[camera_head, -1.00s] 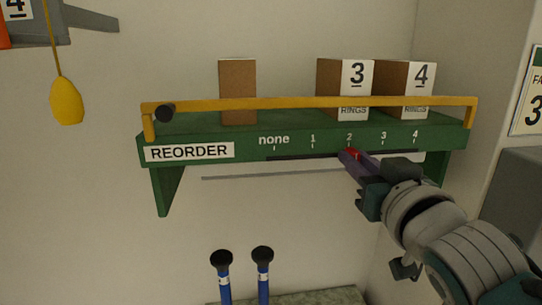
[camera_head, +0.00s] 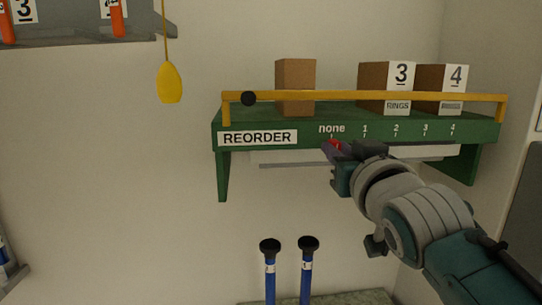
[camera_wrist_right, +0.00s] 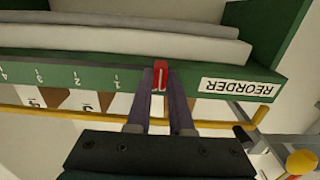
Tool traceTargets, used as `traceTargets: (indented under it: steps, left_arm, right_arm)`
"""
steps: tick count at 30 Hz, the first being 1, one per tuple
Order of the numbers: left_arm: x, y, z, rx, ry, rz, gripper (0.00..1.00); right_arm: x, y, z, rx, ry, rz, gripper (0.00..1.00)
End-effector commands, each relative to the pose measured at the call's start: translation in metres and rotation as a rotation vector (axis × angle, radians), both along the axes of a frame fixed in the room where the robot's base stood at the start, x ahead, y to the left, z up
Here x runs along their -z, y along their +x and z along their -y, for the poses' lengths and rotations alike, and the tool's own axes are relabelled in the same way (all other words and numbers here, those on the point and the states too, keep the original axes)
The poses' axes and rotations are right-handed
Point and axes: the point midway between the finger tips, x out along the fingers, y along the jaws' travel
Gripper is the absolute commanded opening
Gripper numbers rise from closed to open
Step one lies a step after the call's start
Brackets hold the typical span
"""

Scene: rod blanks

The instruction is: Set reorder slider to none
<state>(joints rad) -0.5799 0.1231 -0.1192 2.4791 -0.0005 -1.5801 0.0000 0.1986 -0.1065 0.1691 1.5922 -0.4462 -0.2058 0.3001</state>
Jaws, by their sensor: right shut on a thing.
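The REORDER slider is a red knob (camera_head: 335,144) on the front edge of a green shelf (camera_head: 480,134). It stands under the word "none" at the left end of the marked scale. My right gripper (camera_head: 330,147) is shut on the knob, reaching in from the lower right. In the right wrist view, which is upside down, the red knob (camera_wrist_right: 160,70) sits between the two purple fingers of my right gripper (camera_wrist_right: 160,88). The fingers hide the word "none" there, while marks 1 to 4 show beside them. My left gripper is not in view.
A yellow rail (camera_head: 340,96) runs along the shelf front. Behind it stand a plain brown box (camera_head: 296,88) and boxes labelled 3 (camera_head: 401,75) and 4 (camera_head: 455,78). Two blue rods (camera_head: 306,280) with black tops stand below. A yellow pendant (camera_head: 170,83) hangs at left.

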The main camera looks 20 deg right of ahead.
Motion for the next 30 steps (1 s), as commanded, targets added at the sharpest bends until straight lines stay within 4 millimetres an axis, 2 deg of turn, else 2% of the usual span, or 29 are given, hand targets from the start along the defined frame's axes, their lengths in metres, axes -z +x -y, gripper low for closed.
traceTargets:
  steps: [11,12,19,30]
  left_arm:
    - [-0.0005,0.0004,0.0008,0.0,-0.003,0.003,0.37]
    - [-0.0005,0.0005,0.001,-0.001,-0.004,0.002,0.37]
    - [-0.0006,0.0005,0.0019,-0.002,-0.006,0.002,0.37]
    - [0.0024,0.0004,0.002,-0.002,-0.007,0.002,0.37]
  right_arm:
    - [0.0012,0.001,-0.0033,-0.007,0.004,-0.003,0.0]
    - [0.0012,0.001,-0.0035,-0.007,0.004,-0.004,0.24]
    - [0.0009,0.0006,-0.0019,-0.004,0.003,-0.002,0.5]
    - [0.0026,-0.0063,-0.0017,-0.001,0.002,-0.004,0.5]
